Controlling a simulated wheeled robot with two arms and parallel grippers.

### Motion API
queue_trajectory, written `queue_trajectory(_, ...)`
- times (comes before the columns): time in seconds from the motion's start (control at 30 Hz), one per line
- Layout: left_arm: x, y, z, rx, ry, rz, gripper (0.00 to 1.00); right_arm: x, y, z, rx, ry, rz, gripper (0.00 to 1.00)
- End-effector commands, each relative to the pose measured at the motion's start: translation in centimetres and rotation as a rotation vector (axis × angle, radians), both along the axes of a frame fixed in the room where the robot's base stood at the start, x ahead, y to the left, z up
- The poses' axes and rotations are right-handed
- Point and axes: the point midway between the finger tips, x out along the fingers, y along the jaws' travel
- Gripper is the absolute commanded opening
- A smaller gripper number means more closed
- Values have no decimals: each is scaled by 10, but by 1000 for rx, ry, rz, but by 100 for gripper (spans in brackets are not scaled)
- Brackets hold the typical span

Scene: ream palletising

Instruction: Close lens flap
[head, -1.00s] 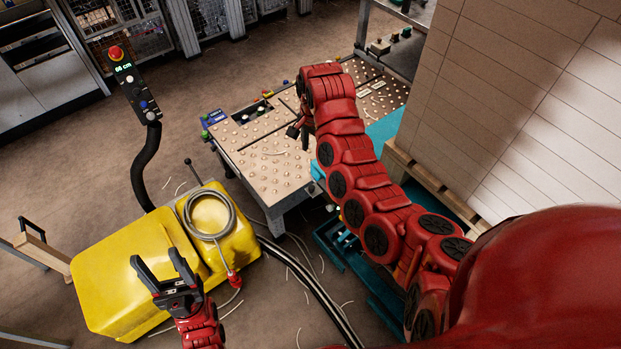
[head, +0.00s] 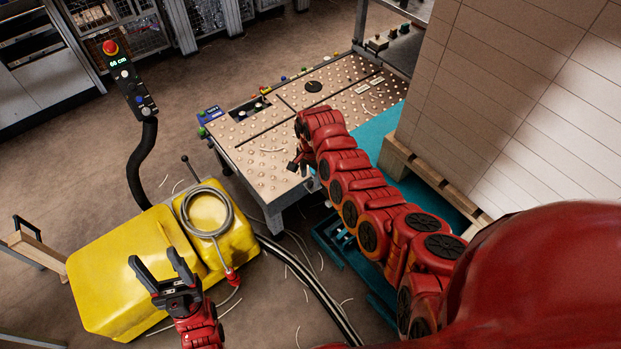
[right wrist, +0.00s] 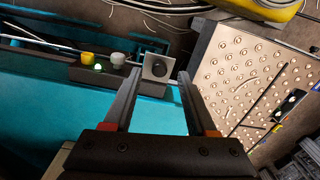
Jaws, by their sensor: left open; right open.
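In the right wrist view a small grey square housing with a dark round lens (right wrist: 158,68) sits at the end of a dark strip on a teal surface. I cannot tell a separate flap on it. My right gripper (right wrist: 159,84) is open and empty, its two fingers pointing at the lens, which shows between the tips. Contact cannot be told. In the head view my right gripper (head: 298,164) is small and partly hidden by my arm, near the table's near edge. My left gripper (head: 157,262) is open and empty over the yellow machine cover.
Beside the lens are a grey knob (right wrist: 118,59) and a yellow knob (right wrist: 87,58). The studded table (head: 255,135) stands close by. A tall paper stack (head: 500,90) on a wooden pallet (head: 430,178) is at the right. The yellow cover (head: 110,275) carries a coiled hose.

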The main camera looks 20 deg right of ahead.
Motion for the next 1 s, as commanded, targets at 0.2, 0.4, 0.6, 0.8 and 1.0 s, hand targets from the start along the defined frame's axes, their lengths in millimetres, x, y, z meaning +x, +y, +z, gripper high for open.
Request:
queue_trajectory(0.2,0,0,-1,0,0,0,57,-1,0,-15,0,1,0,57)
queue_trajectory(0.4,0,0,-1,0,0,0,57,-1,0,-18,2,1,-2,57)
queue_trajectory(0.6,0,0,-1,0,0,0,57,-1,0,-18,2,0,-2,54)
queue_trajectory(0.8,0,0,-1,0,0,0,57,-1,0,-18,2,1,-2,18)
queue_trajectory(1.0,0,0,-1,0,0,0,57,-1,0,-18,2,1,-2,0)
